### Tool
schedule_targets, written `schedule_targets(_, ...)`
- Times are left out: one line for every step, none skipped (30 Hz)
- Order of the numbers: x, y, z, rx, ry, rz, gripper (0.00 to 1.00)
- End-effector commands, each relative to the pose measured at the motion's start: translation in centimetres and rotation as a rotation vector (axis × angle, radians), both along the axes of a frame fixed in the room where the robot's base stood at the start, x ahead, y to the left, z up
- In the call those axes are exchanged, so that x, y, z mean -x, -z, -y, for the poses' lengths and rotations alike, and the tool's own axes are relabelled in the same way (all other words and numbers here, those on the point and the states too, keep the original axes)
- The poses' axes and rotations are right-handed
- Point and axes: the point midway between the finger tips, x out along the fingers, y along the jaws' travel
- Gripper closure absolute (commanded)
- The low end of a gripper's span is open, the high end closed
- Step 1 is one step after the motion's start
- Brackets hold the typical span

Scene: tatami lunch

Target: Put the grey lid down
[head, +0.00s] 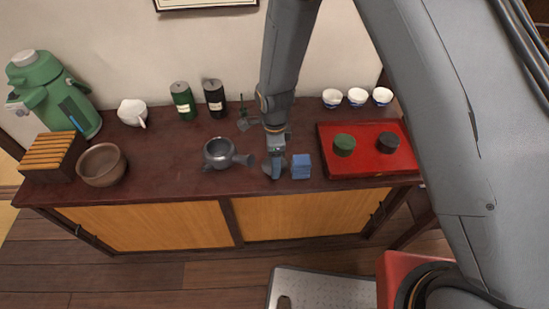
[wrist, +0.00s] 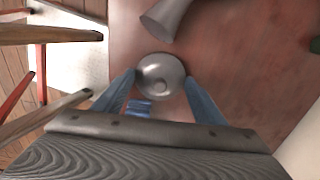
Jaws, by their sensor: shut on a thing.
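The round grey lid (wrist: 160,76) with a small knob sits between the two fingers of my gripper (wrist: 161,92) in the wrist view. My gripper (head: 274,170) is shut on it, low over the dark red-brown counter (head: 180,160) in the head view. I cannot tell whether the lid touches the counter. The grey teapot (head: 217,151) stands open just left of my gripper, its side handle pointing towards it. That flared handle (wrist: 166,18) also shows beyond the lid in the wrist view.
A folded blue cloth (head: 301,166) lies close right of my gripper. A red tray (head: 367,166) with a green and a black lidded pot is farther right. A brown bowl (head: 102,165) is at left. Canisters and cups line the back. The counter's front edge is near.

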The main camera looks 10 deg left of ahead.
Motion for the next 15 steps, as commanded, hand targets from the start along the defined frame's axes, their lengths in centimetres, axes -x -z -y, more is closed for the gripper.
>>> schedule_targets(-0.02,0.11,0.01,0.0,0.0,0.001,0.57)
schedule_targets(-0.03,0.15,0.0,0.0,0.0,0.001,0.57)
schedule_targets(-0.04,0.16,0.0,0.0,0.0,0.001,0.57)
schedule_targets(-0.05,0.16,0.0,0.0,0.0,0.001,0.57)
schedule_targets(-0.05,0.15,0.0,0.0,0.0,0.001,0.57)
schedule_targets(-0.04,0.15,0.0,0.0,0.0,0.001,0.57)
schedule_targets(-0.04,0.15,0.0,0.0,0.0,0.001,0.57)
schedule_targets(-0.04,0.16,0.0,0.0,0.0,0.001,0.57)
schedule_targets(-0.03,0.21,0.0,0.0,0.0,0.001,0.57)
schedule_targets(-0.03,0.28,0.0,0.0,0.0,0.0,0.57)
schedule_targets(-0.03,0.37,0.0,0.0,0.0,0.0,0.57)
schedule_targets(-0.03,0.5,0.0,0.0,0.0,0.0,0.57)
schedule_targets(-0.03,0.48,0.0,0.0,0.0,0.0,0.32)
schedule_targets(-0.03,0.45,0.0,0.0,0.0,0.0,0.27)
schedule_targets(-0.02,0.44,0.01,0.0,0.0,0.0,0.2)
